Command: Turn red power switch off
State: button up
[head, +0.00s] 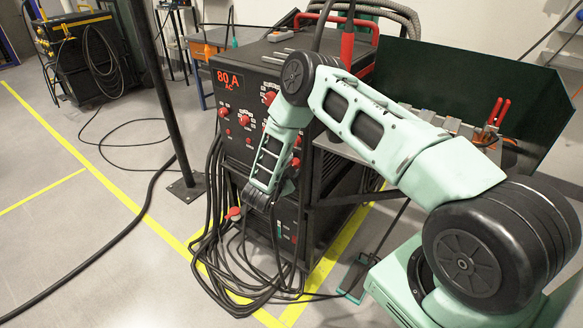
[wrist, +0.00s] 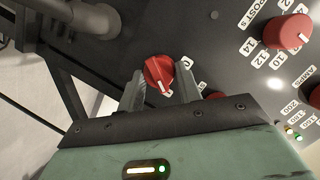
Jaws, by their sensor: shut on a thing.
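The red power switch (wrist: 158,70) is a round red knob with a pale pointer mark on the dark panel of the welding machine (head: 235,82). In the wrist view it sits between the two fingers of my gripper (wrist: 160,86), which are closed on its sides. The pointer mark is at the knob's lower right, near a small white label. In the head view my wrist is low in front of the machine's panel, and the fingers and held knob are hard to make out behind it.
Other red knobs (wrist: 288,32) with white number labels are close by on the panel. Black cables (head: 222,255) hang in front of the machine. A dark pole (head: 163,90) stands to its left. A green screen (head: 480,75) is at right. Open floor lies left.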

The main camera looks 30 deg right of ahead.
jog(key=n+g, duration=0.1)
jog(key=n, duration=0.1)
jog(key=n+g, duration=0.1)
jog(key=n, duration=0.1)
jog(key=n+g+b, duration=0.1)
jog(key=n, duration=0.1)
jog(key=shift+w+a+h, duration=0.2)
jog(key=shift+w+h, duration=0.05)
jog(key=shift+h, duration=0.05)
jog(key=n, duration=0.1)
jog(key=n+g+b, duration=0.1)
jog(key=n, duration=0.1)
jog(key=shift+w+f+g+h, duration=0.15)
jog(key=shift+g+h, duration=0.15)
jog(key=shift+n+g+h+b, duration=0.4)
jog(key=shift+n+b, duration=0.4)
jog(key=shift+n, duration=0.6)
jog(key=o, duration=1)
jog(key=shift+w+a, duration=0.1)
